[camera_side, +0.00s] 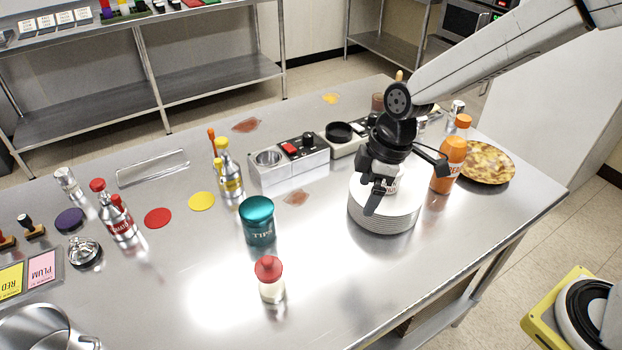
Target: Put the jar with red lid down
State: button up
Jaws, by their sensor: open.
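My gripper (407,186) is open, pointing down over a stack of white plates (384,217) at the right of the table. A small pale object with red marks (392,185) shows between its fingers, at the top of the stack. The gripper hides most of it, so I cannot tell whether it is a jar or has a red lid. A small clear jar with a red lid (269,281) stands upright at the front middle of the table, well apart from my gripper.
An orange bottle (448,166) stands close right of the plates, with a patterned round plate (487,163) beyond. A teal canister (258,222) stands left of the stack. Appliances (289,160) stand behind. The table's front middle is mostly clear.

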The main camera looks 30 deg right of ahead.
jog(key=s+d+f+m+t+h, duration=0.1)
jog(key=s+d+f+m+h, duration=0.1)
jog(key=s+d+m, duration=0.7)
jog(key=d+m, duration=0.2)
jog(key=d, duration=0.3)
jog(key=shift+s+t, duration=0.15)
jog(key=shift+t, duration=0.15)
